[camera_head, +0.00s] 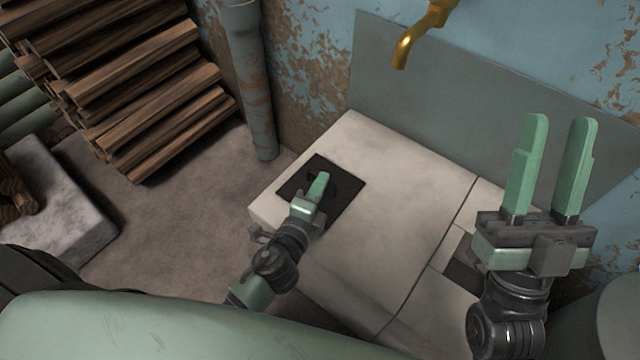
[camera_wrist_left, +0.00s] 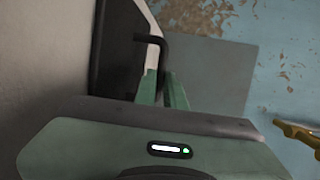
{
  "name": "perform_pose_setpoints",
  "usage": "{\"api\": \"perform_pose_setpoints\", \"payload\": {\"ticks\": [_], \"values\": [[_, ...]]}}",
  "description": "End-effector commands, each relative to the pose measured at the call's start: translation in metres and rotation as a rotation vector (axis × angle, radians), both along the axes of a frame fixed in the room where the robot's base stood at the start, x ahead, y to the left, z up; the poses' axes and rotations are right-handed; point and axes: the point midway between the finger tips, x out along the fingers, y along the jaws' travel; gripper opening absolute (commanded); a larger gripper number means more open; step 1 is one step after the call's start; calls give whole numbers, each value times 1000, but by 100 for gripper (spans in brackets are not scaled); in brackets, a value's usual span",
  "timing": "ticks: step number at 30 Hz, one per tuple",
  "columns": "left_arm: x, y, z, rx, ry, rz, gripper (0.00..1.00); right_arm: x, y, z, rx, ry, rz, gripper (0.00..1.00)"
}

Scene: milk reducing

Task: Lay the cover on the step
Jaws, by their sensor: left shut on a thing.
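The cover (camera_head: 346,203) is a thin black square plate with a bent black handle (camera_wrist_left: 153,39). In the head view it appears over the left end of the pale stone step (camera_head: 400,190). I cannot tell whether it touches the step or hangs just above it. My left gripper (camera_head: 319,185) is shut on the cover's handle and hides part of the plate. In the left wrist view the cover (camera_wrist_left: 112,45) stands at the left beside the green fingers (camera_wrist_left: 160,85). My right gripper (camera_head: 559,125) is open and empty, at the right with its fingers pointing up the picture.
The step has a dark rectangular opening (camera_head: 462,260) near my right gripper. A brass tap (camera_head: 405,48) juts from the wall above. A vertical pipe (camera_head: 250,85) and stacked firewood (camera_head: 150,90) stand to the left. The step's middle is bare.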

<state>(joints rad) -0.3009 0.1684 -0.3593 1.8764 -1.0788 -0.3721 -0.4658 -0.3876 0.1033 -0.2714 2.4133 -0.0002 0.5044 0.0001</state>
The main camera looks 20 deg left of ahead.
Motion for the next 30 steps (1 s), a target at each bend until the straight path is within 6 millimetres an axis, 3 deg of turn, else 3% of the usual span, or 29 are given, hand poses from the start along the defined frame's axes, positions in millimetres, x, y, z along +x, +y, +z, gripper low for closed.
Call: {"api": "perform_pose_setpoints", "payload": {"ticks": [2,3,5,6,17,19,25,30], "values": [[0,0,1,0,-3,0,0,-2,0,1,4,-12,1,36],[0,0,-1,0,0,0,13,-3,-1,2,6,-18,1,36],[0,0,-1,0,0,0,30,-3,0,2,7,-18,1,36],[0,0,-1,0,0,0,32,-3,0,2,6,-17,1,36],[0,0,1,0,0,0,32,-2,0,2,4,-8,2,36],[-1,0,3,0,1,0,32,6,1,-2,-11,32,-3,36],[-44,2,7,-1,6,2,32,10,1,-7,-18,58,-4,36],[-82,4,14,-2,4,2,32,-4,-1,1,8,-27,1,36]]}}
